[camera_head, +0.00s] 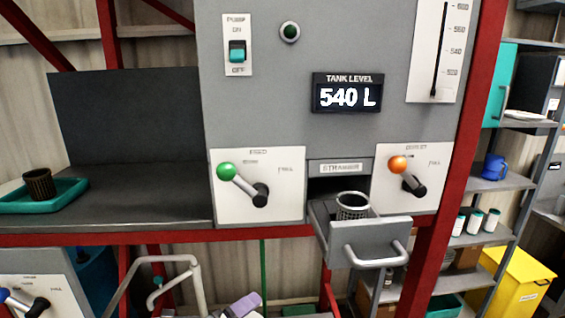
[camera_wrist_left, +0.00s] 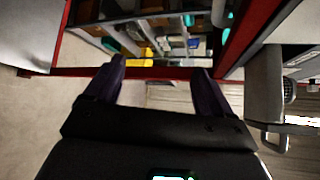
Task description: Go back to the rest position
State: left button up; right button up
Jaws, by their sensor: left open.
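My left gripper (camera_wrist_left: 160,70) is open in the left wrist view, with two dark purple fingers spread and nothing between them. The pulled-out strainer drawer (camera_head: 382,230) holds a metal mesh basket (camera_head: 352,205) that stands upright. In the left wrist view the drawer (camera_wrist_left: 262,88) is to the right of my fingers and apart from them, with the basket (camera_wrist_left: 289,91) at its side. A lavender shape (camera_head: 243,304) shows at the bottom of the head view; I cannot tell whether it is part of my gripper. My right gripper is in neither view.
The panel has a pump switch (camera_head: 237,52), a level display (camera_head: 347,95) reading 540 L, a green-knobbed lever (camera_head: 227,172) and an orange-knobbed lever (camera_head: 398,166). A dark basket (camera_head: 39,184) sits on a teal tray (camera_head: 70,196). Shelves and a yellow bin (camera_head: 512,283) stand right.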

pick_arm(q)
jog(key=s+a+f+n+y, duration=0.55)
jog(key=a+f+n, duration=0.3)
jog(key=f, duration=0.35)
jog(key=s+a+f+n+g+y, duration=0.25)
jog(key=s+a+f+n, duration=0.2)
jog(key=s, duration=0.35)
jog(key=s+a+f+n+g+y, duration=0.25)
jog(key=s+a+f+n, duration=0.2)
jog(key=s, duration=0.35)
jog(key=s+a+f+n+g+y, duration=0.2)
jog(key=s+a+f+n+g, duration=0.25)
jog(key=s, duration=0.45)
jog(key=d+n+h, duration=0.4)
jog(key=d+n, duration=0.1)
jog(key=d, duration=0.4)
jog(key=w+p+v, duration=0.2)
jog(key=p+v, duration=0.6)
jog(key=shift+s+r+t+p, duration=0.2)
jog(key=shift+s+t+p, duration=0.15)
jog(key=shift+t, duration=0.1)
jog(key=shift+a, duration=0.1)
